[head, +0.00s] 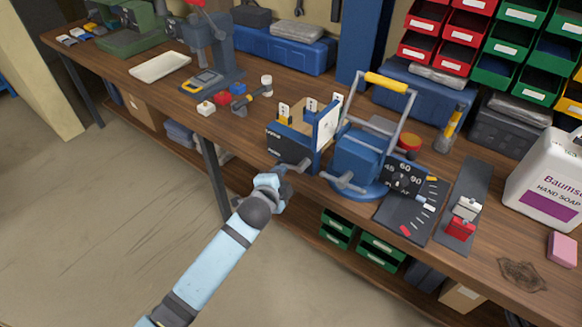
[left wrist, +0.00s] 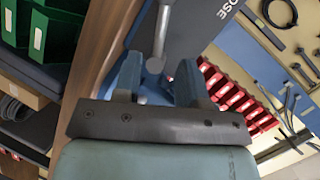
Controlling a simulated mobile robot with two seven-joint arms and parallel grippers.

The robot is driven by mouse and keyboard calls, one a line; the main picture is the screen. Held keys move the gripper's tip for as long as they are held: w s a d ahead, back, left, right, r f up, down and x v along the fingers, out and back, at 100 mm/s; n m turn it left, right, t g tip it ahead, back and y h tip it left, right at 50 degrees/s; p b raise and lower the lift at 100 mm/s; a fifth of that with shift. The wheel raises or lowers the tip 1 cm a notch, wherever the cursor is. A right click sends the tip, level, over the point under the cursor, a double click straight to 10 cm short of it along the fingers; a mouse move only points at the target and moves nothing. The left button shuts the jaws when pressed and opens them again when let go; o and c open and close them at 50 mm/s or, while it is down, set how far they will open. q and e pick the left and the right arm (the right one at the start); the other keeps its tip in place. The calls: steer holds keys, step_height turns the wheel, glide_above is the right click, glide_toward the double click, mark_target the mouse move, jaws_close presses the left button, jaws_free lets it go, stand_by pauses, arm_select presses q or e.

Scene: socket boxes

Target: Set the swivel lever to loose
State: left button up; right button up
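A grey lever (head: 303,166) with a rounded end projects from the front of the blue fixture (head: 290,148) beside the blue vise (head: 358,160). In the left wrist view, the grey lever (left wrist: 160,38) comes down from the top, with its rounded end between my fingertips. My left gripper (head: 284,172) is at the lever's near end. Its two fingers (left wrist: 159,72) are apart, with gaps visible to the lever. My right gripper is out of view.
A grey bar handle (head: 345,182) sticks out low on the vise. A black dial plate (head: 408,195) lies right of it. Green bins (head: 358,243) sit under the bench edge; floor in front is clear.

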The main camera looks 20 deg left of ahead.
mark_target(290, 167)
arm_select(q)
steer(key=x, duration=0.7)
steer(key=shift+w+f, duration=0.1)
jaws_close()
